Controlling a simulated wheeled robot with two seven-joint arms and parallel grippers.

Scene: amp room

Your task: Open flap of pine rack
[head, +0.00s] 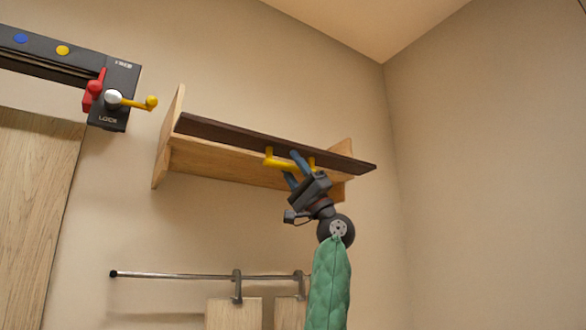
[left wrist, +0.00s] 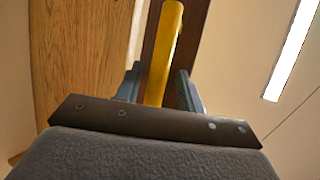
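The pine rack (head: 225,167) is fixed to the wall, with light wood side panels. Its flap (head: 235,134) is a long dark brown board along the upper front, also behind the handle in the left wrist view (left wrist: 158,35). How far it stands open I cannot tell. A yellow bar handle (head: 283,163) sits on the flap near its right end. My left gripper (head: 295,170) is at the handle, its blue fingers apart. In the left wrist view the handle (left wrist: 163,50) runs between the two fingers, with a small gap visible at the right finger. My right gripper is not in view.
A dark wall unit (head: 60,58) with red and yellow levers hangs left of the rack. Below the rack, a metal rail (head: 185,276) carries hooks and wooden boards (head: 232,312). The wall to the right is bare.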

